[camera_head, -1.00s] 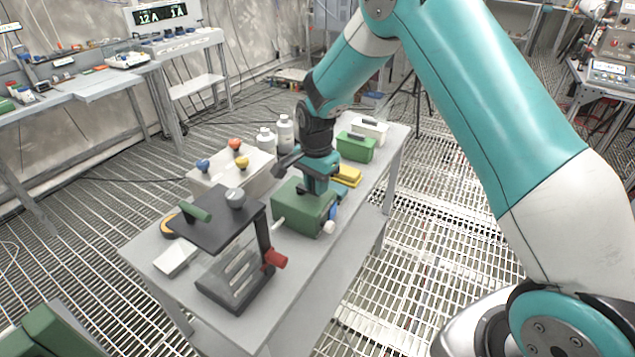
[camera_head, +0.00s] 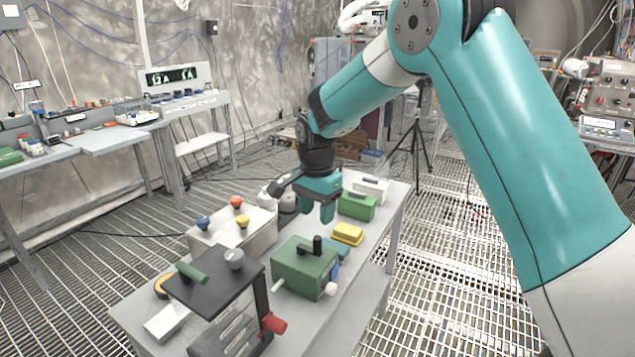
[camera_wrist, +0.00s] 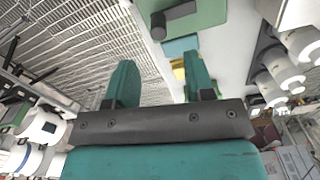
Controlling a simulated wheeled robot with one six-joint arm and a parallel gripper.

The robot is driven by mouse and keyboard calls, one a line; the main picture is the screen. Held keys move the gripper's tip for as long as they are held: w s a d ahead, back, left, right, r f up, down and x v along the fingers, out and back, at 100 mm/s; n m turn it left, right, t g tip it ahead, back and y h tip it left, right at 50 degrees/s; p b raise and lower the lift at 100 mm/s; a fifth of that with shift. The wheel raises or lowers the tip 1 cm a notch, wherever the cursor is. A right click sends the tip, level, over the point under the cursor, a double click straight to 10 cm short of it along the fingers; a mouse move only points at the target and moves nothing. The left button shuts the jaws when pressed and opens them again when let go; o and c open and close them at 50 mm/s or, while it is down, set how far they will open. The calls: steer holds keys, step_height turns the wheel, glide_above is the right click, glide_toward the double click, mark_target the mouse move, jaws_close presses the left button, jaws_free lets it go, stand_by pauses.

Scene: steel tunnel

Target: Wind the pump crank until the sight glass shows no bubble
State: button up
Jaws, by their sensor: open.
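A green box (camera_head: 298,268) stands on the grey table, with a dark crank (camera_head: 315,246) and its upright grip on top. I take it for the pump. Pale round-ended parts stick out of its sides; I cannot pick out a sight glass or any bubble. My gripper (camera_head: 327,215) is open and empty, above and behind the box, apart from the crank. In the wrist view my gripper (camera_wrist: 160,78) has its two teal fingers spread, and the green box (camera_wrist: 205,14) with the dark crank (camera_wrist: 172,17) shows at the top edge.
A black-topped stand (camera_head: 213,270) with a green handle and red knob is at the table's front left. A box with coloured knobs (camera_head: 236,238), yellow blocks (camera_head: 348,234), a green case (camera_head: 357,206) and a white case (camera_head: 370,189) surround my gripper. Grating floor lies right.

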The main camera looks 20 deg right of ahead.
mark_target(317, 238)
step_height(317, 238, up, 8)
steer(key=shift+r, duration=0.15)
steer(key=shift+a, duration=0.1)
stand_by(2.0)
steer(key=s+a+n+y, duration=0.1)
steer(key=s+a+n, duration=0.2)
steer(key=s+n, duration=0.3)
steer(key=s+a+r+n+y, duration=0.1)
steer(key=s+a+n, duration=0.2)
steer(key=s+n, duration=0.4)
steer(key=s+a+r+n+y, duration=0.1)
steer(key=s+n, duration=0.5)
steer(key=s, duration=1.3)
steer(key=shift+a+n+y, duration=0.4)
steer(key=shift+a+y, duration=0.2)
steer(key=shift+a, duration=0.5)
